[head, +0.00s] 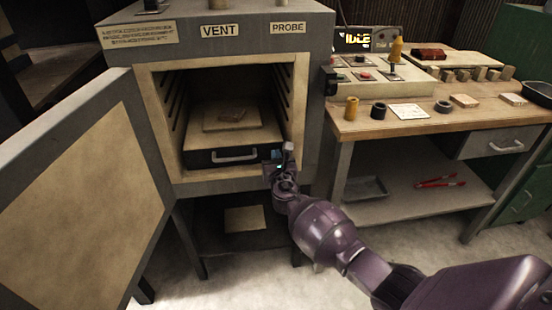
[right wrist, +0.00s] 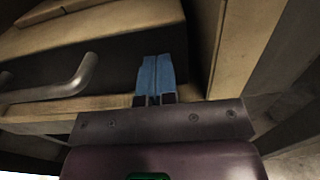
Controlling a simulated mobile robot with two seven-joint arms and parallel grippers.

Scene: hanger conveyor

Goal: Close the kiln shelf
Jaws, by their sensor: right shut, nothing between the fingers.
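The kiln shelf (head: 234,139) is a pale slab on a dark front with a metal handle (head: 236,156), inside the open kiln (head: 313,100). My right gripper (head: 277,156) is at the right end of the shelf's dark front, right of the handle. In the right wrist view its blue fingertips (right wrist: 155,78) are together, empty, against or just before the dark front (right wrist: 115,70); contact is unclear. The handle (right wrist: 75,85) shows left of them. My left gripper is out of view.
The kiln door (head: 90,200) stands wide open at the left. A workbench (head: 440,122) with a control panel, pegs and blocks stands at the right. Red tongs (head: 440,182) lie on its lower shelf. The floor in front is clear.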

